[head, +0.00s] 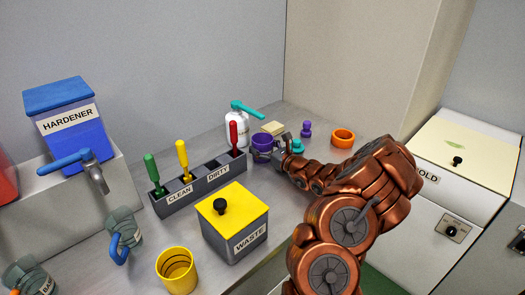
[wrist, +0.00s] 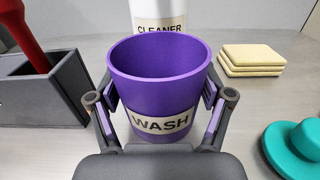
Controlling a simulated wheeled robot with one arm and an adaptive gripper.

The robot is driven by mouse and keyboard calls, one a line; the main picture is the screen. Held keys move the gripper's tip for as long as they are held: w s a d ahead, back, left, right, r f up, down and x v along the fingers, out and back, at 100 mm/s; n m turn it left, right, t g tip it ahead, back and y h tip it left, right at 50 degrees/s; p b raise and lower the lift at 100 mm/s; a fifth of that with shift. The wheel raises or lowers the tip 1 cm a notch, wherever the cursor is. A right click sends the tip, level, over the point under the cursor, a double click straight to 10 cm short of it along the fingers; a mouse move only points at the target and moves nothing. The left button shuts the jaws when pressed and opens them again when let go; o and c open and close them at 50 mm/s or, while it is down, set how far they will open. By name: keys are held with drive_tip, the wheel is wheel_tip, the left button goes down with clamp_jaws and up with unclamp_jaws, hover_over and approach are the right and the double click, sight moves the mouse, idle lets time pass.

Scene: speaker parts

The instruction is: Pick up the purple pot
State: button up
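The purple pot (wrist: 160,92) stands upright on the grey counter, with a "WASH" label facing me in the wrist view. It looks empty inside. In the head view the pot (head: 262,147) is beside the dirty end of the tool rack. My gripper (wrist: 160,95) has one finger on each side of the pot, low against its walls. The fingers are spread around the pot; whether both press on it is hard to tell. In the head view my gripper (head: 279,149) is at the pot's right side.
A white cleaner bottle (head: 238,128) stands behind the pot. Yellow sponges (wrist: 250,60) and a teal knobbed piece (wrist: 295,147) lie to the right. The grey rack (wrist: 45,95) with a red-handled tool is at left. The yellow-lidded waste box (head: 233,222) is nearer the front.

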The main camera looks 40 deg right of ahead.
drive_tip(key=c, duration=0.7)
drive_tip(key=shift+r, duration=0.1)
